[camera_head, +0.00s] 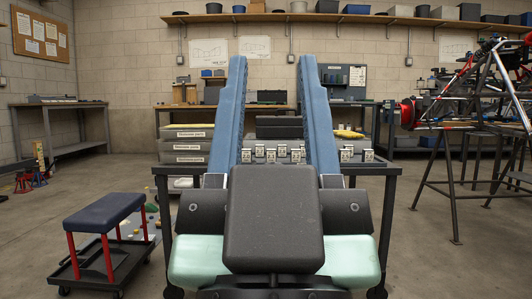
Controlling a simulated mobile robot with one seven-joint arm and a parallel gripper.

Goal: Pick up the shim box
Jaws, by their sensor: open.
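My gripper (272,65) fills the middle of the view, close to the camera. Its two long blue fingers stand apart, open, with nothing held between them. Behind them is a dark workbench (383,169). The labels are too small to read, so I cannot tell which is the shim box. My dark hand hides the bench's front middle.
A blue-topped stool (105,212) with red legs stands on a low wheeled base at left. A tube chassis (490,90) rests on a stand at right. Floor between the bench and the chassis stand is clear.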

